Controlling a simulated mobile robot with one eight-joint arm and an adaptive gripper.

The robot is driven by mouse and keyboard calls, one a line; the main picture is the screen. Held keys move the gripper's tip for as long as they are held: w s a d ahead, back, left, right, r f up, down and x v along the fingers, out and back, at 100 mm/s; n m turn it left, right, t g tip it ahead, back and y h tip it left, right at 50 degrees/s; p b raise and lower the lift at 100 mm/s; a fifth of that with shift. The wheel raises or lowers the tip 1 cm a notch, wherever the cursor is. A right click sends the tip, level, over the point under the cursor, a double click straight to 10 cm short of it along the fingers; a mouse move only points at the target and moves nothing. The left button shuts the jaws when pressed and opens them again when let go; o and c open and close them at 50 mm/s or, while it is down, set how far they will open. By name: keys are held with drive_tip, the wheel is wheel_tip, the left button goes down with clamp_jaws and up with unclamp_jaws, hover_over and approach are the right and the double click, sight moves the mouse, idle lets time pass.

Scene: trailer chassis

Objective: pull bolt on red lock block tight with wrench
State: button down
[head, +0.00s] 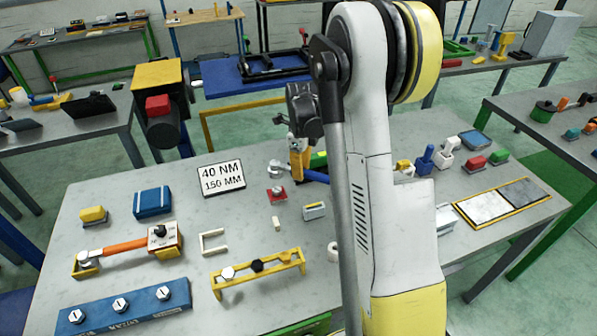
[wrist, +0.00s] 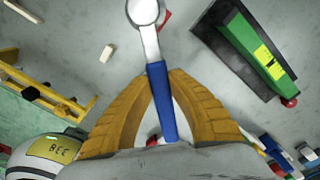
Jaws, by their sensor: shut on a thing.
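My gripper (head: 299,172) has yellow fingers closed on the blue handle of a wrench (wrist: 162,105). The wrench's silver ring head points away from the gripper to the top of the wrist view; in the head view the wrench (head: 315,176) shows its blue handle right of the fingers. The red lock block (head: 271,197) lies on the table with a silver bolt (head: 278,190) on it. In the head view the ring head appears beyond the block, apart from the bolt. In the wrist view only a red sliver (wrist: 166,20) shows beside the ring, and the bolt is hidden.
A sign (head: 222,178) reads 40 NM, 150 MM. A yellow bracket (head: 255,273), blue bolt bar (head: 122,308) and orange-handled tool (head: 125,246) lie left and front. A green-and-black object (wrist: 250,50) is right of the wrench in the wrist view. My arm hides the table's middle right.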

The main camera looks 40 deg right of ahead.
drive_tip(key=shift+f+b, duration=2.75)
drive_tip(key=shift+f, duration=0.55)
drive_tip(key=shift+f+b, duration=0.75)
drive_tip(key=shift+b, duration=0.2)
drive_tip(key=c, duration=1.8)
unclamp_jaws()
clamp_jaws()
